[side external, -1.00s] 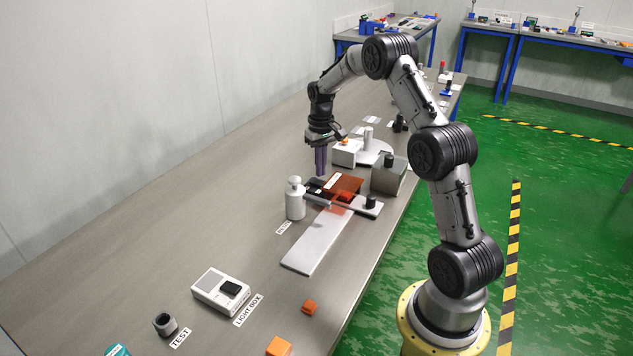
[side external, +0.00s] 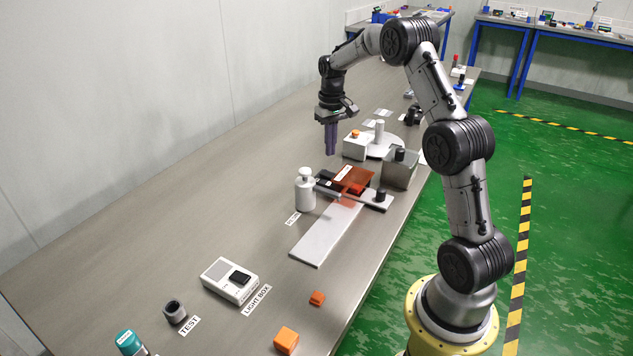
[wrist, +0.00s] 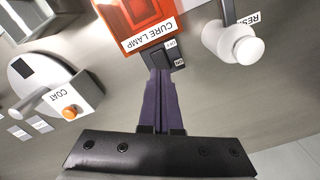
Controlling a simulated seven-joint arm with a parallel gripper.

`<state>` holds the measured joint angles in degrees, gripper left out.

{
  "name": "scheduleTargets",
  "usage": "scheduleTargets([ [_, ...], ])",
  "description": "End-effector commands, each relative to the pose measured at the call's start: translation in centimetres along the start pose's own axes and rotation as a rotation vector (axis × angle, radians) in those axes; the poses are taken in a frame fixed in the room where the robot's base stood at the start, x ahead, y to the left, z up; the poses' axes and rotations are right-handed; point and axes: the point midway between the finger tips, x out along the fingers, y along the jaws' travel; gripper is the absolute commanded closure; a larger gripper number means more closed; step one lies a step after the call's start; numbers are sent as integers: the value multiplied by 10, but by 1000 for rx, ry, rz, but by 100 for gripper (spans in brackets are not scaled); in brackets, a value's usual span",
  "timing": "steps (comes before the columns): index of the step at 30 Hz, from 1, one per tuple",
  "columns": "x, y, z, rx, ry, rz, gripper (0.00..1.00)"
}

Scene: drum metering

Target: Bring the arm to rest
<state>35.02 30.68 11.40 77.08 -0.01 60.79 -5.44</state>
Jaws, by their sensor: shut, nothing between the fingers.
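My gripper (side external: 331,150) is shut and empty, with its purple fingers pointing down above the table. In the wrist view its fingertips (wrist: 160,74) appear in front of the black ON/OFF switch (wrist: 172,53) of the cure lamp. In the side view the fingers are clear of the table, behind and above the lamp's orange cover (side external: 354,178). The cure lamp's labelled orange panel (wrist: 132,14) also shows at the top of the wrist view.
A white bottle (side external: 305,192) stands left of the lamp. A COAT box (side external: 355,148) with an orange button, a white turntable (side external: 388,146) and a grey block (side external: 399,171) stand close by. A light box (side external: 225,281) and orange cubes (side external: 317,298) are nearer the camera. The left tabletop is clear.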

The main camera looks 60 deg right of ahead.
Motion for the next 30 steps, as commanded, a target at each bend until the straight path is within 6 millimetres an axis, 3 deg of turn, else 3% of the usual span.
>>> scheduleTargets([
  [4,-41,-29,-5,-57,79,5,100],
  [7,-88,-62,10,-123,153,5,100],
  [12,-154,-112,66,-233,261,-7,100],
  [16,-189,-137,119,-308,335,-24,100],
  [23,-214,-156,222,-424,445,-67,100],
  [26,-209,-155,266,-468,483,-90,100],
  [30,-189,-147,320,-516,520,-119,100],
])
